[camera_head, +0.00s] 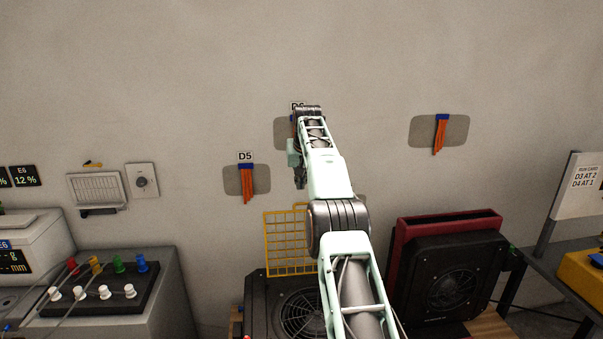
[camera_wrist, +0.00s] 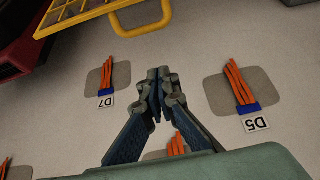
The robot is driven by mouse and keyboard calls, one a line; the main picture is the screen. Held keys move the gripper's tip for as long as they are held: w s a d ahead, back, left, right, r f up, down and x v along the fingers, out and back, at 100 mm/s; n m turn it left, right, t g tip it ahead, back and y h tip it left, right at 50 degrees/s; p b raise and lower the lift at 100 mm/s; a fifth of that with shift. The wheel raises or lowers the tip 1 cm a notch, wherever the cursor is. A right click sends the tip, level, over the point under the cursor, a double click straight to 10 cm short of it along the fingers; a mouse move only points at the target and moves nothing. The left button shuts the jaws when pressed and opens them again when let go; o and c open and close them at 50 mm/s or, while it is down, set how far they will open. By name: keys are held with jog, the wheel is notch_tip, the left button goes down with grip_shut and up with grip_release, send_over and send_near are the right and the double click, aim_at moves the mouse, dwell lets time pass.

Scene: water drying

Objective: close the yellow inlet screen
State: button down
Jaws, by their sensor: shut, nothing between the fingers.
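The yellow inlet screen (camera_head: 283,243) is a wire grid in a yellow frame. It stands raised, roughly upright, behind the round grille of a black fan unit (camera_head: 257,298). My arm covers its right part in the head view. In the wrist view the screen (camera_wrist: 88,12) lies along the top edge, with a yellow loop handle (camera_wrist: 150,27) on its near side. My gripper (camera_head: 299,183) is up by the wall, above the screen and apart from it. In the wrist view the fingers (camera_wrist: 159,75) are closed together with nothing between them.
Orange strips (camera_head: 246,185) hang on grey wall patches behind my gripper. A red-framed dryer (camera_head: 447,225) stands to the right of the fan unit. A bench with a valve block (camera_head: 107,281) is at left, a table with a yellow case (camera_head: 583,270) at right.

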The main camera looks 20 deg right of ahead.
jog(key=shift+s+a+f+b, duration=0.15)
jog(key=shift+s+f+b, duration=0.4)
jog(key=shift+f+b, duration=0.35)
jog(key=shift+s+a+f+b, duration=0.1)
jog(key=shift+s+f+b, duration=0.45)
jog(key=shift+f+b, duration=0.3)
jog(key=shift+s+f+b, duration=0.1)
jog(key=shift+f+b, duration=0.1)
jog(key=shift+b, duration=0.2)
